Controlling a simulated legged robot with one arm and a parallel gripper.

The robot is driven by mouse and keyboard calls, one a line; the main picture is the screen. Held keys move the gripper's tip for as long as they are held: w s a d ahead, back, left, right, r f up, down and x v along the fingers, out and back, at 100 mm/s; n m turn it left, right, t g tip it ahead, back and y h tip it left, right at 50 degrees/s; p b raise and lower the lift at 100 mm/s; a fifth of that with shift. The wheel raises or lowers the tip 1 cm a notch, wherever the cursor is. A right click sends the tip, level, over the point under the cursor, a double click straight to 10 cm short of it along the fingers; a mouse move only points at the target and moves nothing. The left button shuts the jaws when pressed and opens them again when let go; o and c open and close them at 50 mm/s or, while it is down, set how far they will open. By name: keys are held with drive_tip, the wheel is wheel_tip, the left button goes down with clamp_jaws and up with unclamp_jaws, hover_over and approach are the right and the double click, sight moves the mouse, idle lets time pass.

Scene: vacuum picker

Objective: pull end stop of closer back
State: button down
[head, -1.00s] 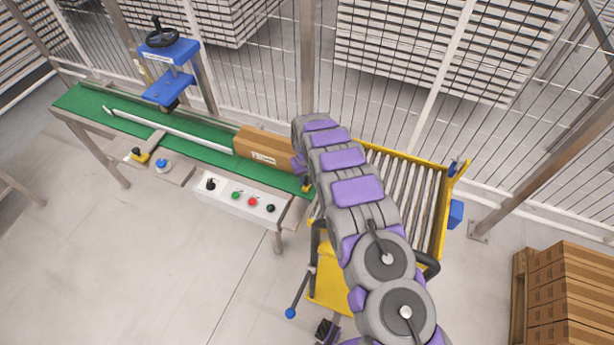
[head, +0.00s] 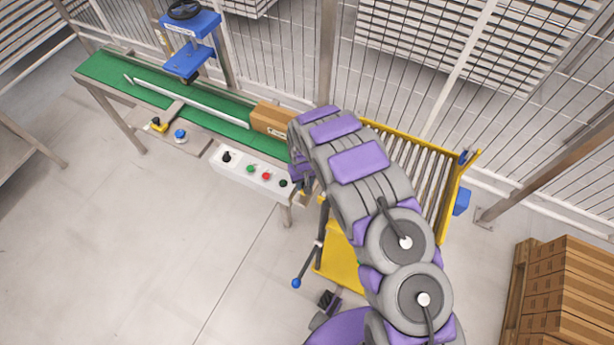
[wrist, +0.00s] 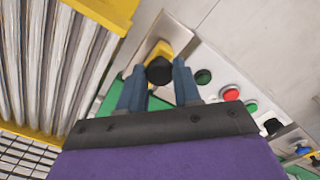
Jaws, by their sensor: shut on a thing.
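The end stop shows in the wrist view as a black knob (wrist: 159,71) on a yellow bracket (wrist: 160,50), by the end of the green belt. My gripper (wrist: 158,76) has its two blue-grey fingers on either side of the knob and is shut on it. In the head view my gripper (head: 303,180) is at the right end of the closer's green belt (head: 190,110), and its fingers and the knob are mostly hidden by my arm. A brown carton (head: 272,118) lies on the belt just behind and left of my gripper.
A control box (head: 252,174) with several buttons sits along the belt's front. A yellow-framed roller table (head: 445,185) is right of the belt. A blue press with a handwheel (head: 187,10) stands over the belt. Stacked cartons (head: 570,290) are at lower right. Floor in front is clear.

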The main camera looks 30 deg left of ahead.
drive_tip(key=shift+s+a, duration=0.1)
drive_tip(key=shift+s, duration=0.1)
drive_tip(key=c, duration=1.1)
unclamp_jaws()
drive_tip(key=o, duration=0.3)
drive_tip(key=shift+a+f, duration=0.1)
drive_tip(key=shift+a, duration=0.05)
drive_tip(key=shift+w+r, duration=0.1)
drive_tip(key=shift+r, duration=0.5)
drive_tip(key=shift+r+p, duration=1)
drive_tip(key=shift+r, duration=7)
